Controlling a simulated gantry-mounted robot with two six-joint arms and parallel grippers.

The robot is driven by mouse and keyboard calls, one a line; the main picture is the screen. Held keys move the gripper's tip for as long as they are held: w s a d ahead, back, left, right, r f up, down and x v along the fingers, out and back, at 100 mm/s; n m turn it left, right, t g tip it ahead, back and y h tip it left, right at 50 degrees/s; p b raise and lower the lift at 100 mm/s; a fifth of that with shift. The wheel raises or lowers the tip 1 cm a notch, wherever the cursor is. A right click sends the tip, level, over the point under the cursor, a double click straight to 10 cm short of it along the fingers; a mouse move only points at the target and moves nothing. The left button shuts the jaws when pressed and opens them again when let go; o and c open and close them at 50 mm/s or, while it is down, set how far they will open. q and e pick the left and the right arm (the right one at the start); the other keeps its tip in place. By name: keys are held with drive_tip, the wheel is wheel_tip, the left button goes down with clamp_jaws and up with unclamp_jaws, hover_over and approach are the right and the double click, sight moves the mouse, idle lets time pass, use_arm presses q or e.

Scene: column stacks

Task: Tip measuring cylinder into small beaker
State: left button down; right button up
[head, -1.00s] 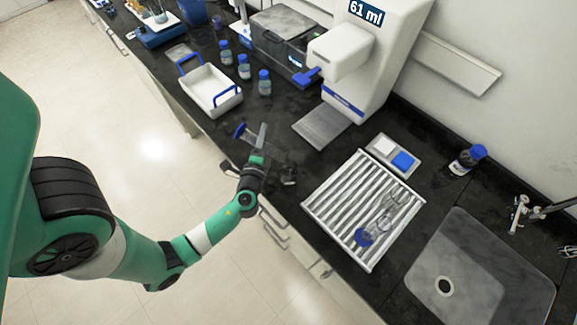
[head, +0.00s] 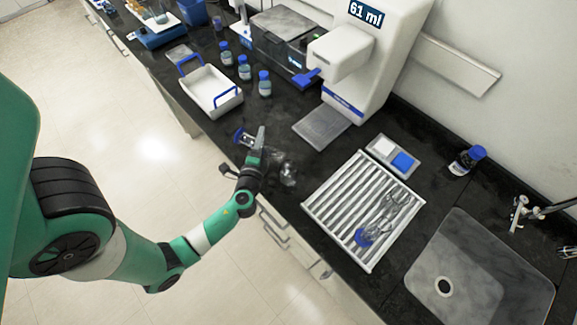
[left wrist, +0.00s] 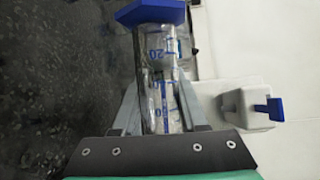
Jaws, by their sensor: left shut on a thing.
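My left gripper (head: 257,142) is shut on a clear measuring cylinder with a blue foot (head: 239,135), over the front of the black bench. In the left wrist view the blue foot (left wrist: 152,13) is at the top, and the clear graduated body (left wrist: 160,80) runs down between the two fingers. The cylinder is tilted, its foot to the upper left in the head view. Clear glass, probably the small beaker (head: 288,176), stands just right of the gripper. The cylinder's mouth and any liquid are hard to make out. My right gripper is not in view.
A white drying rack (head: 330,197) holds more clear glassware with a blue foot. A sink (head: 480,270) lies to its right. A white dispenser (head: 375,60) showing 61 ml stands behind. A white tray (head: 212,92) and several blue-capped bottles (head: 264,84) are at back left.

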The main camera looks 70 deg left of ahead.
sight(266, 146)
use_arm(q)
wheel_tip(266, 146, down, 5)
drive_tip(key=n+h, duration=0.1)
drive_tip(key=n, duration=0.1)
drive_tip(key=n+h, duration=0.1)
drive_tip(key=n, duration=0.1)
drive_tip(key=shift+s+a+n, duration=0.15)
drive_tip(key=shift+n, duration=0.25)
drive_tip(key=r+n+h+p, duration=0.1)
drive_tip(key=p, duration=0.1)
drive_tip(key=w+d+r+n+t+h+p, duration=0.1)
drive_tip(key=n+p, duration=0.1)
drive_tip(key=p, duration=0.1)
drive_tip(key=shift+w+d+r, duration=0.1)
drive_tip(key=shift+r, duration=0.2)
drive_tip(key=n+t+h+p, duration=0.1)
drive_tip(key=n+h+p, duration=0.1)
drive_tip(key=p, duration=0.7)
drive_tip(key=shift+f+n+t, duration=0.1)
drive_tip(key=shift+n+t, duration=0.2)
drive_tip(key=shift+f+n+p, duration=0.15)
drive_tip(key=shift+n+p, duration=0.15)
drive_tip(key=shift+p, duration=0.55)
drive_tip(key=shift+f+n+t+h+p, duration=0.3)
drive_tip(key=shift+n+t+h, duration=0.1)
drive_tip(key=shift+h, duration=0.1)
drive_tip(key=shift+w+d+f+n+t+h, duration=0.15)
drive_tip(key=shift+f+n+t+h, duration=0.15)
drive_tip(key=shift+n, duration=0.2)
